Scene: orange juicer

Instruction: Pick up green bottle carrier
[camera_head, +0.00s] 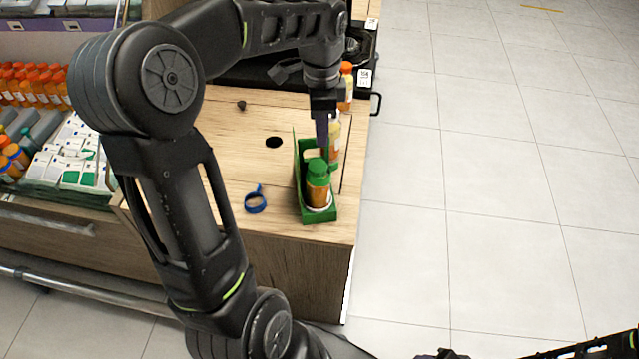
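The green bottle carrier (331,215) stands upright near the right front corner of the wooden counter. It holds a bottle (317,190) of orange contents with a green cap. My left gripper (322,142) points down over the back part of the carrier, close to its top. I cannot tell whether its fingers touch the carrier or how far apart they are. Part of the carrier's back is hidden behind the gripper. At the bottom edge, a dark part of my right arm (585,346) shows; its gripper (440,355) is mostly cut off.
Bottles with orange contents (346,88) stand behind the carrier, partly hidden by my arm. A blue ring (255,199) lies left of the carrier, near a round hole (273,142) in the counter. Shelves of bottles (35,85) fill the left. The tiled floor (490,200) is clear.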

